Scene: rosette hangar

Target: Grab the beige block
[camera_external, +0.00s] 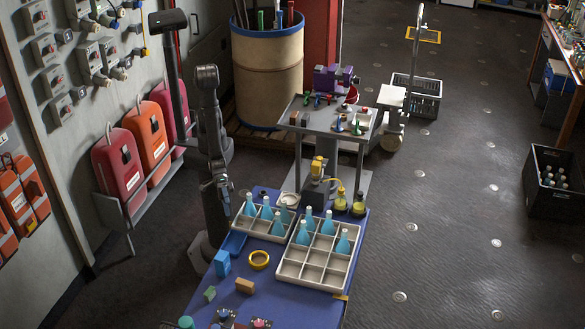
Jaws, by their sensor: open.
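The beige block (245,286) lies on the blue tabletop (290,308), towards the near left part of the table. A blue block (222,263) stands behind it to the left, and a small green block (209,294) lies to its left. My gripper (225,206) is at the end of the dark arm, near the table's far left corner. It is open, well behind the beige block and apart from it. Its fingers are small and dark here, so their detail is hard to make out.
A yellow ring (259,259) lies just behind the beige block. Pale compartment trays (290,270) with several blue bottles fill the table's right and back. Dark and pink items (261,323) sit at the near edge.

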